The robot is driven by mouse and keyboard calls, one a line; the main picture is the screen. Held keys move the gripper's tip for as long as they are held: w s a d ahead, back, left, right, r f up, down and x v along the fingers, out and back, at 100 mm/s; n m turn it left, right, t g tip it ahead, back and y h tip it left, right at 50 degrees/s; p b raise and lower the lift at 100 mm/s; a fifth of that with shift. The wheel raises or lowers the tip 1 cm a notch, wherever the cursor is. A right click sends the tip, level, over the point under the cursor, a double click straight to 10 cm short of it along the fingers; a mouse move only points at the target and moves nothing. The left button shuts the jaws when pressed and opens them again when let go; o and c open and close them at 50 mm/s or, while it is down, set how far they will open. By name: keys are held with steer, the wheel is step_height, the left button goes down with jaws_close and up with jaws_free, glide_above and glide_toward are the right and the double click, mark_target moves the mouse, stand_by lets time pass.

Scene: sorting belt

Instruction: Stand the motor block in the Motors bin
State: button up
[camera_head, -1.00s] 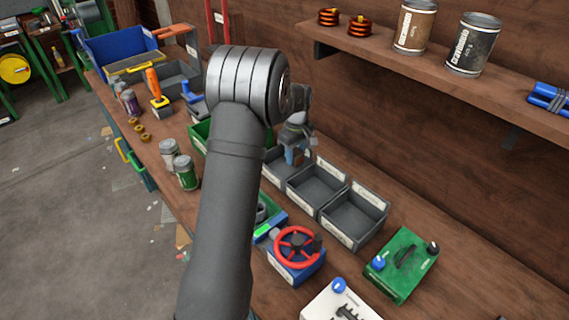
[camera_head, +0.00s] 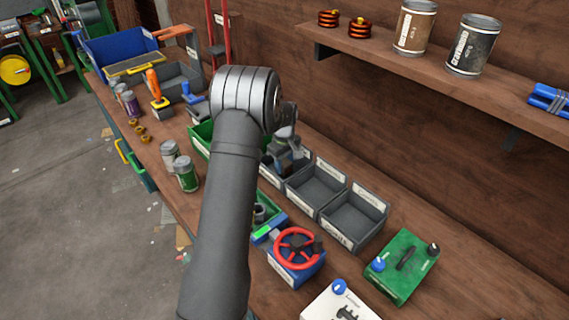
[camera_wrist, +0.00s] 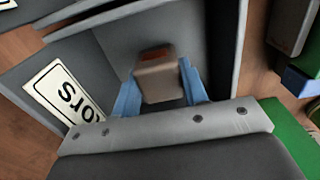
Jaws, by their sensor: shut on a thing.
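My gripper (camera_wrist: 160,88) has its two blue fingers closed on the motor block (camera_wrist: 158,74), a grey-brown block with a darker top end. In the wrist view the block is inside the outline of a grey bin whose label (camera_wrist: 66,93) reads "...tors", the Motors bin (camera_wrist: 110,38). Whether the block touches the bin floor cannot be told. In the head view my gripper (camera_head: 289,158) is at the leftmost grey bin of the front row (camera_head: 269,178). My arm hides part of that bin, and the block cannot be made out there.
Two empty grey bins (camera_head: 335,240) stand to the right. A green bin (camera_head: 200,140) is partly behind my arm. A red handwheel (camera_head: 297,248) and a green box (camera_head: 401,264) sit in front. Cans (camera_head: 187,174) stand left of my arm. A shelf (camera_head: 430,65) overhangs behind.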

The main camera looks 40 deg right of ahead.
mark_target(284, 162)
steer(key=o, duration=1.2)
steer(key=shift+f, duration=0.1)
step_height(284, 162, up, 12)
steer(key=shift+r, duration=0.2)
steer(key=shift+f, duration=0.1)
step_height(284, 162, down, 13)
steer(key=shift+r, duration=2.45)
